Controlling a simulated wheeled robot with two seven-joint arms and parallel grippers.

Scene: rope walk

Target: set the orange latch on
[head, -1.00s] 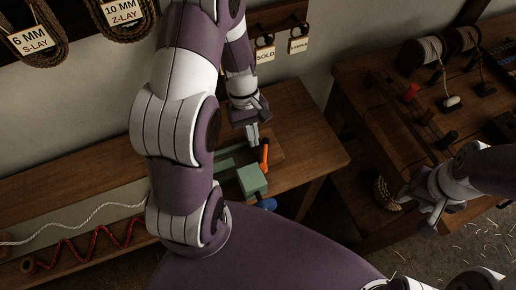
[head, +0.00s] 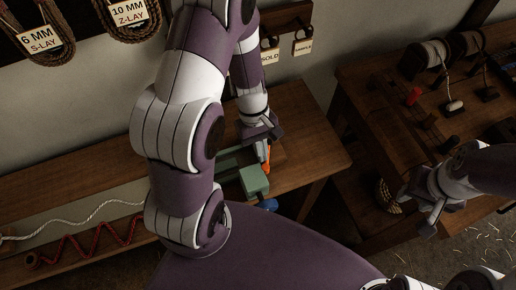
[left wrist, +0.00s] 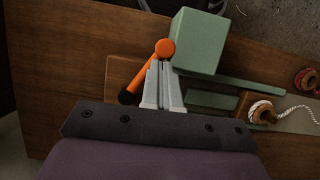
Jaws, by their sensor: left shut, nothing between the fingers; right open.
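The orange latch (head: 267,166) is a short lever with a dark tip beside a green block (head: 254,180) on the wooden bench. In the left wrist view the latch (left wrist: 145,79) slants from its round orange end, near the green block (left wrist: 198,42), to its dark tip at lower left. My left gripper (head: 264,150) is shut and empty, right at the latch. In the left wrist view its fingers (left wrist: 165,68) lie beside the lever and overlap its round end; contact is unclear. In the head view the gripper hides part of the latch. My right gripper (head: 432,214) is open and empty at right.
A blue knob (head: 268,204) sits below the green block. A white rope (head: 75,222) and a red cord (head: 90,245) lie at left. A second bench (head: 370,120) with spools (head: 430,55) stands at right. Labelled tags (head: 303,46) hang on the wall.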

